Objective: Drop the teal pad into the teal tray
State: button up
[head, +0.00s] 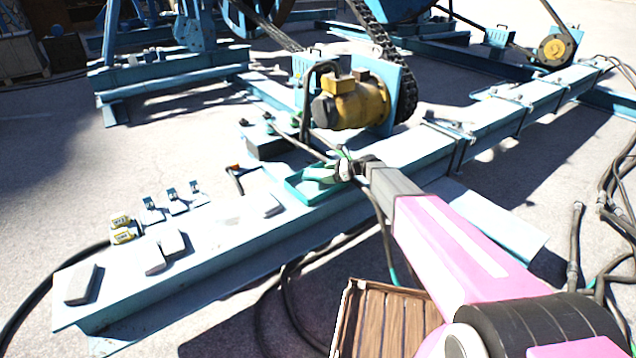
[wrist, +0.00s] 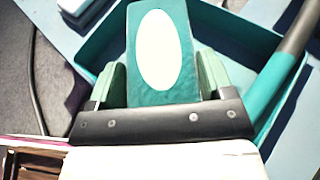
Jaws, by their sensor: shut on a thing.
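The teal pad (wrist: 180,88), with a white oval on its face, is between the pale green fingers of my gripper (wrist: 163,78) in the wrist view. My gripper is shut on it. The teal tray (wrist: 98,48) lies beyond and around the pad in that view, so the pad is over the tray; how high above its floor I cannot tell. In the head view the tray (head: 303,191) sits on the pale blue beam, and my gripper (head: 343,168) is over its right part. The pad cannot be made out clearly there.
A grey and teal rod (wrist: 283,70) crosses the tray's right side in the wrist view. A yellow motor (head: 352,101) stands behind my gripper. Cables run along the ground.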

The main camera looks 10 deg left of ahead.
jog(key=o, duration=1)
jog(key=shift+v, duration=5.45)
jog(key=s+d+f+n+h, duration=0.1)
jog(key=s+d+n+h, duration=0.3)
jog(key=s+d, duration=0.4)
jog(key=s+d+f+n+h, duration=0.1)
jog(key=s+d+n+h, duration=0.4)
jog(key=d, duration=0.7)
jog(key=s+d+f+n+t+h, duration=0.1)
jog(key=s+d+n+h, duration=0.3)
jog(key=s+d+n, duration=0.4)
jog(key=shift+s+d, duration=0.5)
jog(key=shift+s, duration=0.3)
jog(key=shift+s+d, duration=0.45)
jog(key=shift+s, duration=0.35)
jog(key=shift+s+d, duration=0.5)
jog(key=shift+s, duration=0.25)
